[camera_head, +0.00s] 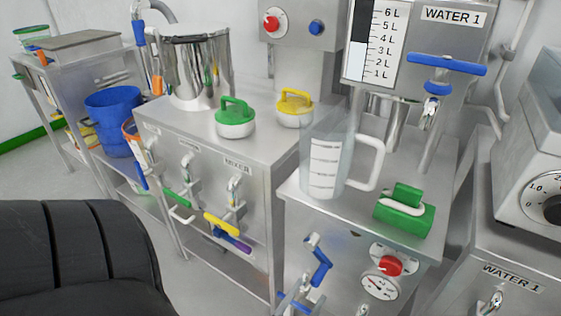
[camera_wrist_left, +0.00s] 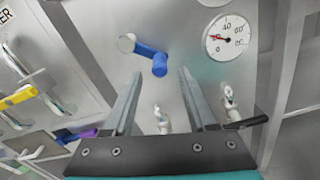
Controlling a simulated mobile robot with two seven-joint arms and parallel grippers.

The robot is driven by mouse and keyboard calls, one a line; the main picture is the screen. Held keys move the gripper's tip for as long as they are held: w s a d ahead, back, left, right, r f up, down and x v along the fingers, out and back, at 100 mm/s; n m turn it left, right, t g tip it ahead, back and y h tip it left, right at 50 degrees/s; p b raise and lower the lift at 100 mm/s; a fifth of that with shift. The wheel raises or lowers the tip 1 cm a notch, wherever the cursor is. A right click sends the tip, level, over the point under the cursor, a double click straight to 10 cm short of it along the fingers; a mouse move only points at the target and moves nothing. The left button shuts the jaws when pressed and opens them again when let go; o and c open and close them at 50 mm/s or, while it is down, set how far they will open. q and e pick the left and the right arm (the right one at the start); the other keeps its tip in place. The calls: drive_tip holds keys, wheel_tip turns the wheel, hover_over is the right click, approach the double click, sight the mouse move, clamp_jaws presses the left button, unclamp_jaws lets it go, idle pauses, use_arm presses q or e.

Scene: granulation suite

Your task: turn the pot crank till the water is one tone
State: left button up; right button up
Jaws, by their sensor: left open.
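A small crank (camera_head: 319,262) with a blue grip sticks out of the front of the steel cabinet under the clear jug. The same crank (camera_wrist_left: 150,55) shows in the left wrist view, ahead of my left gripper. My left gripper (camera_wrist_left: 160,74) is open and empty, its two fingers pointing at the panel on either side of the crank's lower end; the crank looks apart from them. A steel pot (camera_head: 195,78) stands on the left cabinet. I cannot see any water or its tone. My right gripper is not in view.
A dial gauge (camera_head: 381,287) and a red knob (camera_head: 391,266) sit right of the crank. Coloured tap handles, one yellow (camera_head: 221,224), project from the left cabinet. A blue bucket (camera_head: 112,122) is at left.

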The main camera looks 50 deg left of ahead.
use_arm(q)
drive_tip(key=p+v, duration=0.1)
drive_tip(key=v, duration=1)
drive_tip(key=shift+s, duration=0.15)
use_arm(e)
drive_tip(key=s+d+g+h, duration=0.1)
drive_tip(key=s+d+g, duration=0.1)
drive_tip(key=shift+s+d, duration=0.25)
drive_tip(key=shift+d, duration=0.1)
